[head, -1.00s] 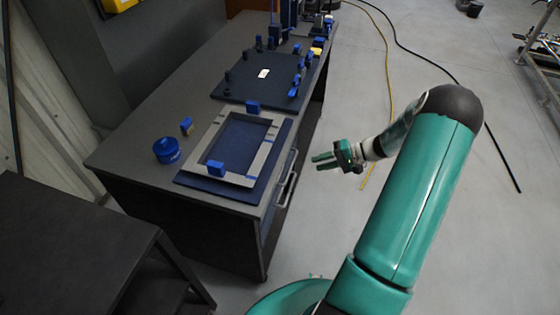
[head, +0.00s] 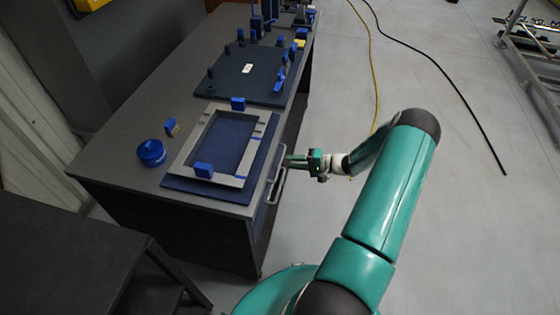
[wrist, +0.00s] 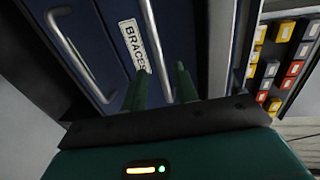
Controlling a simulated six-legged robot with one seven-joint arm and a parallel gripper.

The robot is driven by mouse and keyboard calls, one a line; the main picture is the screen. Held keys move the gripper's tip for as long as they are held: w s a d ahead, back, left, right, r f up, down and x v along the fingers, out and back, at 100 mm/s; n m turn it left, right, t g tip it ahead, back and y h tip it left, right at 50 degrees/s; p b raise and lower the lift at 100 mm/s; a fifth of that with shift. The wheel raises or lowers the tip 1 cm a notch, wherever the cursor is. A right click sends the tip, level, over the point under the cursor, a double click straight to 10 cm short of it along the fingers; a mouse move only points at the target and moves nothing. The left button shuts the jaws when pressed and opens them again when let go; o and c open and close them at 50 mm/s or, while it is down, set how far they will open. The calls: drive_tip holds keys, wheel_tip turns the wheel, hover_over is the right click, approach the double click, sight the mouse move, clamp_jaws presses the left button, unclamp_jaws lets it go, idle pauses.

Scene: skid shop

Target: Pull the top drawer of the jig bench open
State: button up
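The jig bench (head: 130,100) stands at left in the head view, its drawer side facing right. A grey bar handle (head: 277,184) shows on that side, below the bench top's edge. My gripper (head: 288,161) is beside it, fingertips pointing left at the bench. In the wrist view, my gripper (wrist: 160,70) is open, its two green fingers apart. A bar handle (wrist: 153,40) runs between the fingers, next to a blue drawer front with a label reading "BRACES" (wrist: 133,45). Another handle (wrist: 75,52) is at left. I cannot tell contact, or which drawer is the top one.
On the bench are a grey frame (head: 198,133) on a blue plate, a blue tape roll (head: 151,152) and a dark fixture board (head: 248,70). A dark table (head: 60,250) stands front left.

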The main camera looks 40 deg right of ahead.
sight(281, 160)
drive_tip(key=x, duration=0.5)
drive_tip(key=shift+w+a, duration=0.1)
drive_tip(key=shift+w, duration=0.1)
drive_tip(key=shift+c, duration=0.2)
clamp_jaws()
